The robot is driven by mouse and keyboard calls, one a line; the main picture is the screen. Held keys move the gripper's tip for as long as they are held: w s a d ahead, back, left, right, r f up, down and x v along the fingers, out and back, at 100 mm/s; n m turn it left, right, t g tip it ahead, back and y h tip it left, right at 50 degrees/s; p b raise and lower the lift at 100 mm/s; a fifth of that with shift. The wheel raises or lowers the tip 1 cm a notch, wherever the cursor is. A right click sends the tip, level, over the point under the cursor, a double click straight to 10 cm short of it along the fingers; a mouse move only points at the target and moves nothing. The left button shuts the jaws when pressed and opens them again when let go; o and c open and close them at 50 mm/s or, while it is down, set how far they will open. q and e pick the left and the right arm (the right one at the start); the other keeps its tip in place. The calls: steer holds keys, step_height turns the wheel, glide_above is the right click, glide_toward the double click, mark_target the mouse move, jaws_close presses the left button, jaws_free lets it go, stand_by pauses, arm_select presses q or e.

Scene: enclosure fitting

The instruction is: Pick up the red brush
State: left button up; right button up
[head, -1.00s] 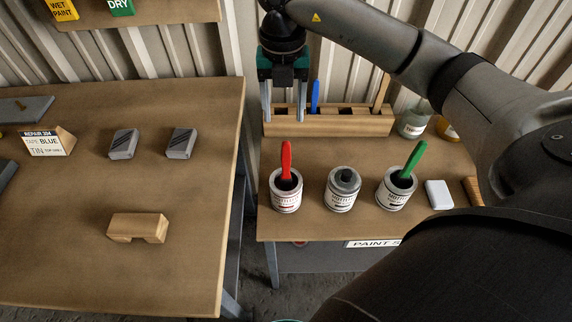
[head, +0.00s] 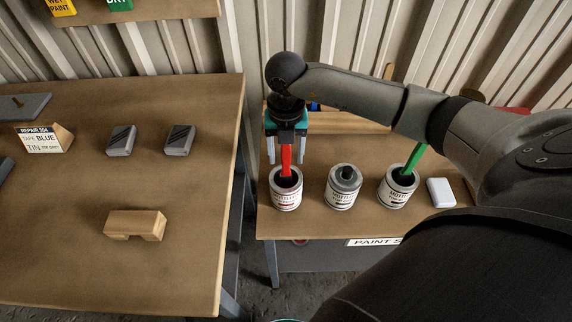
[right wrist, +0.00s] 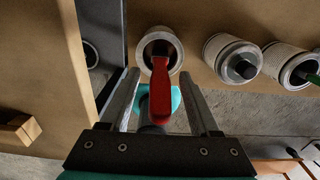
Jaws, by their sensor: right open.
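The red brush (head: 286,160) stands handle up in the left paint tin (head: 286,196) on the right-hand table. My right gripper (head: 287,158) is open at the brush, its fingers to either side of the red handle in the head view. In the right wrist view the red brush (right wrist: 160,88) lies between the two open fingers (right wrist: 160,100), with a gap on each side. The tin (right wrist: 152,45) sits beyond the fingertips. My left gripper is not in view.
A tin with a grey-black top (head: 343,187) and a tin with a green brush (head: 415,160) stand to the right. A white block (head: 441,192) lies beyond them. A wooden rack (head: 345,122) is behind, partly hidden by my arm. The left table (head: 70,260) holds several blocks.

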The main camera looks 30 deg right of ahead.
steer(key=shift+f, duration=0.1)
jaws_close()
stand_by(0.5)
stand_by(0.9)
